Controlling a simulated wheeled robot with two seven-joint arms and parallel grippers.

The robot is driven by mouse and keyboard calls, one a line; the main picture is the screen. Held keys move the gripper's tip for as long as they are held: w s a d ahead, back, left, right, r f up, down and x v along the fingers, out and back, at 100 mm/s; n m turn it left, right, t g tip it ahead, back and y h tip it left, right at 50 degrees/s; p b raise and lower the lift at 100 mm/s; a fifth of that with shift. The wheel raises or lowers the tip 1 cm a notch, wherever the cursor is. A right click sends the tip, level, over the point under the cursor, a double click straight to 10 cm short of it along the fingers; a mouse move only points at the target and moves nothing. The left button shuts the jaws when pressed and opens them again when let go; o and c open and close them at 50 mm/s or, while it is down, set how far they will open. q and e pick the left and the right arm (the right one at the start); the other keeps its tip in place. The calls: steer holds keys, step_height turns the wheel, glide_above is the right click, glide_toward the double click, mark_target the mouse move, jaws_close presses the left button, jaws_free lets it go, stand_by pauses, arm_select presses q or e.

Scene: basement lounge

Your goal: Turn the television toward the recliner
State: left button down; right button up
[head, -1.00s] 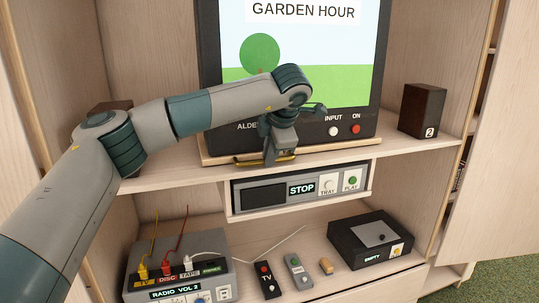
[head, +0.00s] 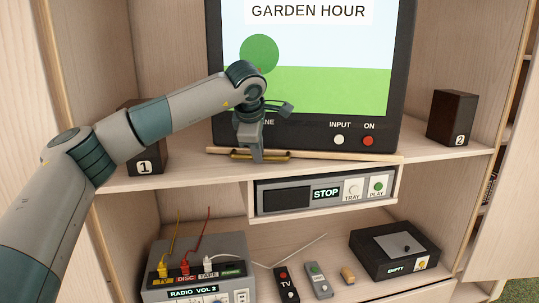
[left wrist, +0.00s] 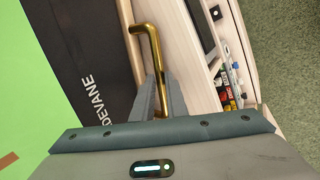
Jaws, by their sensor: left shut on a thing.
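The television (head: 318,85) stands in the cabinet bay on a thin wooden board (head: 350,157), its screen lit with "GARDEN HOUR". A brass handle (head: 278,156) sits on the board's front edge, left of its middle. My left gripper (head: 257,157) reaches in from the left and is shut on this handle. In the left wrist view, the handle (left wrist: 148,42) runs down between the closed fingers (left wrist: 156,98), beside the television's dark lower frame (left wrist: 85,65). The board sits at an angle to the shelf edge. The recliner and my right gripper are not in view.
Speakers marked 1 (head: 147,157) and 2 (head: 452,118) flank the television. A player showing "STOP" (head: 325,192) hangs below the shelf. Lower down are a radio box with plugs (head: 200,270), remotes (head: 287,282) and a black box marked "EMPTY" (head: 394,254).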

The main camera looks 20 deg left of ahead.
arm_select(q)
steer(key=shift+a+r, duration=0.1)
steer(key=shift+a, duration=0.05)
steer(key=c, duration=1.8)
jaws_free()
steer(key=shift+a, duration=0.2)
steer(key=shift+o, duration=0.2)
